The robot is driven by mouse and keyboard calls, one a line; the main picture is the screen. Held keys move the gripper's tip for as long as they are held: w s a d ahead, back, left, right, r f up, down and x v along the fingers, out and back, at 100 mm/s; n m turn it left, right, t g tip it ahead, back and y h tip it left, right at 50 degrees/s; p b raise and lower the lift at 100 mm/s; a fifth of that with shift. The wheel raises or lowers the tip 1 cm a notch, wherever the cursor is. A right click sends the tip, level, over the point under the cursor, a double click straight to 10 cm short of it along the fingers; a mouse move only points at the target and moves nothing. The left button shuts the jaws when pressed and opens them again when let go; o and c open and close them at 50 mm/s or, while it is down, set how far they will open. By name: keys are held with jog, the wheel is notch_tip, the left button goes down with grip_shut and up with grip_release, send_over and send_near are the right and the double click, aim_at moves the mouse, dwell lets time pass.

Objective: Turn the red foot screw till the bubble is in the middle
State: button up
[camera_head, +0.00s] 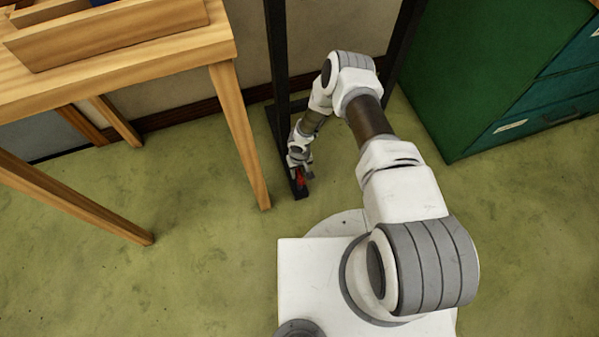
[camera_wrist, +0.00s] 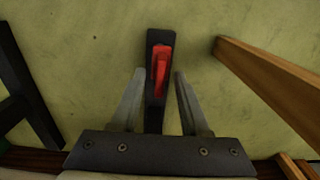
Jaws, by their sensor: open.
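The red foot screw (camera_wrist: 160,66) sits on the end of a black foot bar (camera_wrist: 153,112) in the wrist view. It looks like a narrow upright red grip, lying nearly along the bar. My gripper (camera_wrist: 156,76) is open, with one finger on each side of the bar and a gap to the screw on both sides. In the head view my gripper (camera_head: 304,173) is low by the floor at the red foot screw (camera_head: 299,178), which is partly hidden by it. No bubble or level vial shows in either view.
A wooden table (camera_head: 150,68) stands at the left, its leg (camera_head: 240,135) close to the foot bar; a wooden leg (camera_wrist: 270,80) also shows in the wrist view. A black upright post (camera_head: 277,60) rises behind. A green cabinet (camera_head: 470,70) stands at the right. Green floor (camera_head: 200,260) is clear in front.

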grip_shut()
jog(key=shift+n, duration=0.3)
jog(key=n, duration=1.9)
dwell(0.4)
dwell(0.3)
